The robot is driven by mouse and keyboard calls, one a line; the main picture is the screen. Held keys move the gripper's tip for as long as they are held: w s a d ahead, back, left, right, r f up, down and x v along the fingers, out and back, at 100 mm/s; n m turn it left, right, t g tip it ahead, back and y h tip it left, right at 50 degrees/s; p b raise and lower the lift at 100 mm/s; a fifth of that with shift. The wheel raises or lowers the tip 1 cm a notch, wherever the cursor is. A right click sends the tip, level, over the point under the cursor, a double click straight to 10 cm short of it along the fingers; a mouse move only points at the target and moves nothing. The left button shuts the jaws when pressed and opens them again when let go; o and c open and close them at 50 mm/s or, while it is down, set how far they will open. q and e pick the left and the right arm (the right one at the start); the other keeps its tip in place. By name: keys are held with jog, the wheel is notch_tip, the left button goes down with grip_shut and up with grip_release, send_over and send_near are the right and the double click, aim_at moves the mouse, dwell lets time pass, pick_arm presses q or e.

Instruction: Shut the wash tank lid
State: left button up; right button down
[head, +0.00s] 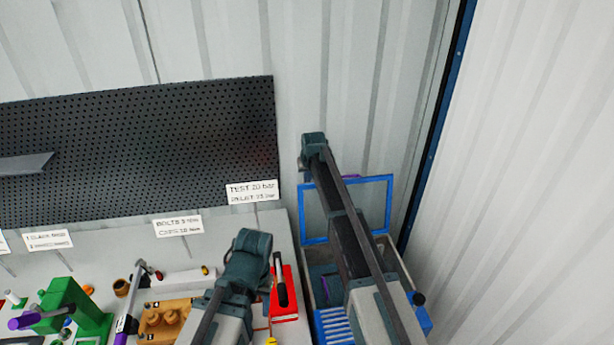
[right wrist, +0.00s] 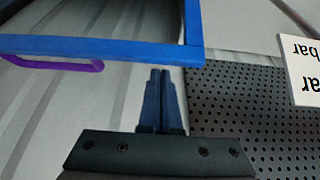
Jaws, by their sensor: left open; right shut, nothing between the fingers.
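The wash tank (head: 307,290) is the box at the right end of the bench, partly hidden by my right arm. Its blue-framed lid (head: 390,205) stands raised at the tank's back. The lid's purple handle (head: 352,177) is on its top edge; it also shows in the right wrist view (right wrist: 60,64). My right gripper (right wrist: 158,72) is shut and empty, with its tips close to the lid frame (right wrist: 110,46) near a corner; contact cannot be told. My left gripper (head: 250,245) is over the bench, left of the tank. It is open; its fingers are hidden.
A red case (head: 286,305) lies just left of the tank. A wooden block (head: 160,318) and a green fixture (head: 75,305) stand further left. A black pegboard (head: 150,150) and corrugated walls (head: 540,180) close off the back and right.

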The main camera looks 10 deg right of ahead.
jog(key=shift+s+r, duration=0.25)
jog(key=shift+s, duration=0.45)
jog(key=shift+s, duration=0.15)
